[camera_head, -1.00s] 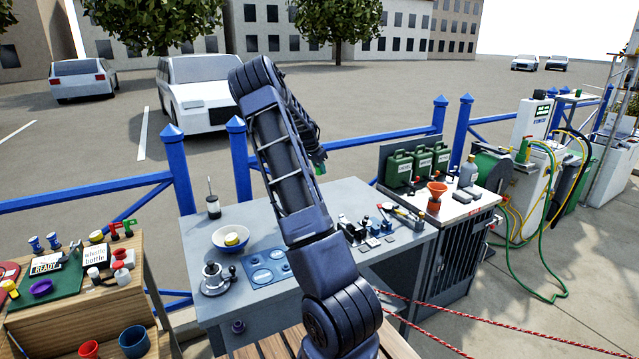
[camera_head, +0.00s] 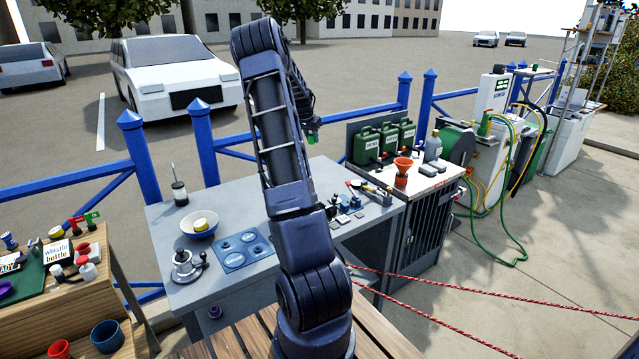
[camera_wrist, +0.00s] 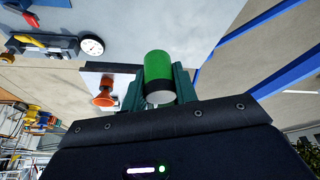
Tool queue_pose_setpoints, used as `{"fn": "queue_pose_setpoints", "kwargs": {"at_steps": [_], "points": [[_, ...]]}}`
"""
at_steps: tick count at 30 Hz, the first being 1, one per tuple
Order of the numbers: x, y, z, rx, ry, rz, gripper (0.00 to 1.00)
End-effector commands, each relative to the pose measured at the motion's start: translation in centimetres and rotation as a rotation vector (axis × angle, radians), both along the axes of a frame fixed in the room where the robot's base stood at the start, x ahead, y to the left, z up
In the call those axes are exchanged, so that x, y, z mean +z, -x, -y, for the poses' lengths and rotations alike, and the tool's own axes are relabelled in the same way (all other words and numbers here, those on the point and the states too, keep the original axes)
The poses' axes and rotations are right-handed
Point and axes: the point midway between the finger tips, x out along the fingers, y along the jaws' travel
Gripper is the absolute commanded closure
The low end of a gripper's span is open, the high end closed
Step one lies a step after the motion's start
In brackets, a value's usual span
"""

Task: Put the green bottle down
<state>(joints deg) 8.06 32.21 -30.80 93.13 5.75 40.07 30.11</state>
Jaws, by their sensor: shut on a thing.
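The green bottle (camera_wrist: 158,68) is between the fingers of my gripper (camera_wrist: 158,90) in the wrist view, with its pale round end toward the camera. In the head view a small bit of the bottle's green (camera_head: 313,135) shows at the end of my arm, above the back right part of the grey table. My gripper (camera_head: 311,126) is shut on the bottle and is mostly hidden behind my arm there.
The grey table (camera_head: 165,225) holds a bowl (camera_head: 199,225), a blue mat (camera_head: 243,250) and small tools at its right. Right of it, a cabinet carries green canisters (camera_head: 388,143) and an orange funnel (camera_head: 402,165). A blue fence (camera_head: 203,140) runs behind.

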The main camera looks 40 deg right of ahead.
Motion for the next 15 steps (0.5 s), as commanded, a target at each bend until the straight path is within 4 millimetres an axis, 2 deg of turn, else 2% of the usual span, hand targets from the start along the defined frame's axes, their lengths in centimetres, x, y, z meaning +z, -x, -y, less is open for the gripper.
{"fn": "queue_pose_setpoints", "kwargs": {"at_steps": [1,4,10,15], "points": [[0.2,0.5,1.0,0.007,0.001,0.003,0.94],[0.3,1.1,2.1,0.028,0.004,0.006,0.94],[0.4,1.6,3.3,0.052,0.008,0.007,0.94],[-1.5,1.8,3.4,0.056,0.008,0.005,0.94]]}}
